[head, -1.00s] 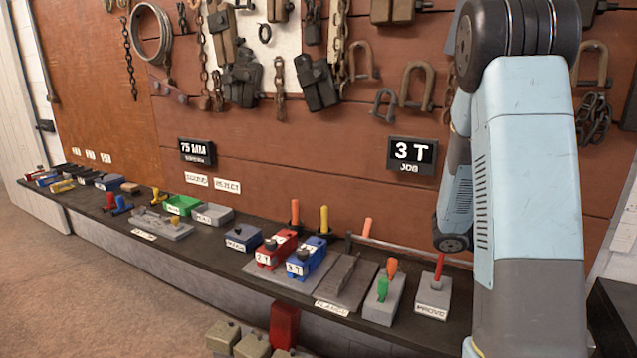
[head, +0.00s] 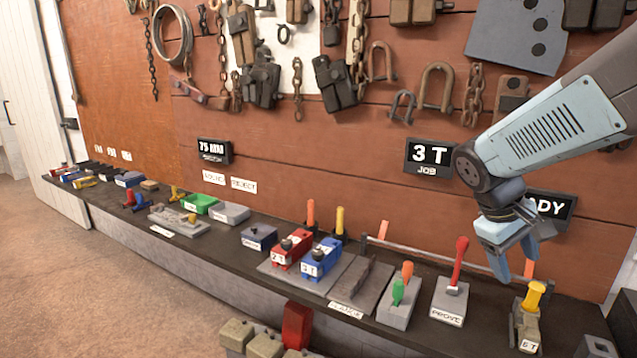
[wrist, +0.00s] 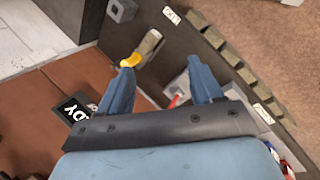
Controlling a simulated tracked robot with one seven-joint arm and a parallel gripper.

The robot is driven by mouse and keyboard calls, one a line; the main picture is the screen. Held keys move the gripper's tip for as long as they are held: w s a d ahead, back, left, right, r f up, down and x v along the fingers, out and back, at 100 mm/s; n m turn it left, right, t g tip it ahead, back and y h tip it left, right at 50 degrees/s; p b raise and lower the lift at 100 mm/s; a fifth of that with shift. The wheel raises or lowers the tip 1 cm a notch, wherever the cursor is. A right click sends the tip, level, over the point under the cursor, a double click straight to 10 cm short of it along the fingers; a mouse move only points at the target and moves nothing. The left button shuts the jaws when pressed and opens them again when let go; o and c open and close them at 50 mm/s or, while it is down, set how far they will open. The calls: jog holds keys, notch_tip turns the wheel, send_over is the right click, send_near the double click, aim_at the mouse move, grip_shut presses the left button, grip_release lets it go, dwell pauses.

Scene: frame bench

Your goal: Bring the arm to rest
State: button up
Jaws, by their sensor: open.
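My gripper (head: 512,262) is at the right of the head view, above the bench. Its blue fingers are apart with nothing between them; the wrist view also shows the two open fingers (wrist: 165,85). The light blue arm reaches in from the right edge. Below the gripper is a yellow-handled block marked 5 T (head: 528,318), which also shows in the wrist view (wrist: 132,60). To the gripper's left stands the grey PROVE block (head: 450,303) with its red lever (head: 460,258) raised. I cannot tell the exact height of the fingers above the bench.
The bench (head: 390,345) runs along the wall with a red 2 T block (head: 291,250), a blue 3 T block (head: 320,260) and a green tray (head: 199,204). Signs reading 3 T JOB (head: 430,157) and partly hidden "ADY" (head: 553,207) hang behind. Chains and shackles (head: 437,88) hang above.

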jog(key=s+a+r+m+t+y, duration=0.1)
jog(key=s+a+r+t+y, duration=0.1)
jog(key=a, duration=0.4)
jog(key=s+a+r+m+t+y, duration=0.2)
jog(key=a+r+t+y, duration=0.1)
jog(key=a, duration=0.4)
jog(key=shift+s+r+t, duration=0.25)
jog(key=shift+r+t, duration=0.05)
jog(key=shift+r, duration=0.4)
